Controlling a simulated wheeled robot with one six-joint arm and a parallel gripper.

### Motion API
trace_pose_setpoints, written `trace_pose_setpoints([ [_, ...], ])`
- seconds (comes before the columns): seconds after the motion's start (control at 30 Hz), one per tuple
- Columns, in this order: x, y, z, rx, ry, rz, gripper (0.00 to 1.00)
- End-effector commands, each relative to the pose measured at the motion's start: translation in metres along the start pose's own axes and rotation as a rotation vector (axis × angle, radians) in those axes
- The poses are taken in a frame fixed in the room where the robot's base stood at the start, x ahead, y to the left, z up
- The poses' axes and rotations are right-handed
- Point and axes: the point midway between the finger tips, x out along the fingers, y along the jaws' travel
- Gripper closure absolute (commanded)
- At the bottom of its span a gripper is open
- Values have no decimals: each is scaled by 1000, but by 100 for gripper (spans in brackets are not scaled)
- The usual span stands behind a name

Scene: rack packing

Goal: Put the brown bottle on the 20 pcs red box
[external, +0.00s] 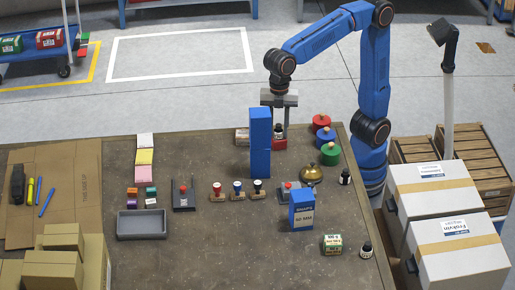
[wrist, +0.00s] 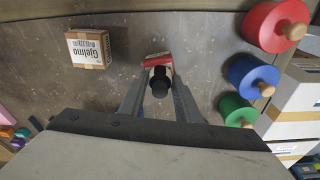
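My gripper (external: 279,108) points down at the back edge of the table. Its fingers are closed around a small dark bottle with a black cap (wrist: 160,82); in the external view the bottle (external: 278,131) shows below the fingers with a pale label. Its brown colour is hard to make out. A red box (external: 279,143) is directly under the bottle, partly hidden by the tall blue box. In the wrist view the red box (wrist: 157,59) shows just beyond the cap. I cannot tell whether the bottle touches its top. The box's print is unreadable.
A tall blue box (external: 260,145) stands just in front. A brown carton (wrist: 88,49) is to the left. Red, blue and green knobbed weights (external: 329,154) are at the right. Two other dark bottles (external: 345,177) (external: 366,249) stand near the right edge. The table's front middle is clear.

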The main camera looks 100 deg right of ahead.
Motion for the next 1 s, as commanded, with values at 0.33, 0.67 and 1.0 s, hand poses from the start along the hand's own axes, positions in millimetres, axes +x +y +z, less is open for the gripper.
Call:
trace_pose_setpoints([
  [0.33,-1,0,0,0,1,1,54],
  [0.67,-38,0,-1,0,3,3,54],
  [1.0,-100,1,0,0,2,1,54],
])
